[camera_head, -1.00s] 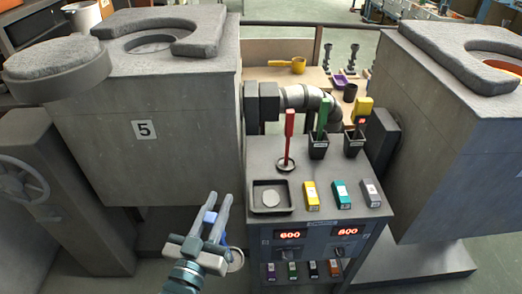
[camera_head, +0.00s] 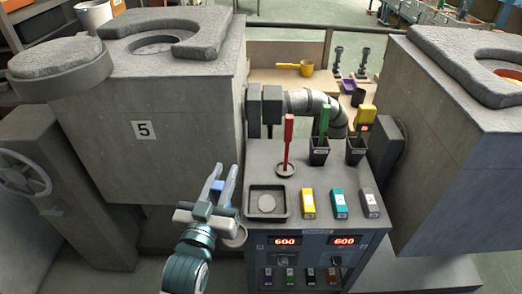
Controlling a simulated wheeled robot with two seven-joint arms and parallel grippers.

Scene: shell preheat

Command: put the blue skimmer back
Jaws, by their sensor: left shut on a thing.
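My left gripper (camera_head: 223,178) is in front of furnace block 5, just left of the control stand (camera_head: 380,165). It is shut on the blue skimmer (camera_head: 217,187), whose blue handle shows between the fingers. A round grey disc (camera_head: 235,237), seemingly the skimmer's head, shows lower down beside the stand; the part between is hidden by my gripper. On the stand, a red-handled tool (camera_head: 288,143) stands upright on a round base. A green-handled tool (camera_head: 324,121) stands in a black holder (camera_head: 319,153). My right gripper is not in view.
A second black holder (camera_head: 355,152) has a yellow tool in it. A square tray (camera_head: 251,202) with a round disc and yellow, teal and grey blocks lie on the stand top. Block 5 (camera_head: 100,160) and another block (camera_head: 455,150) flank the stand.

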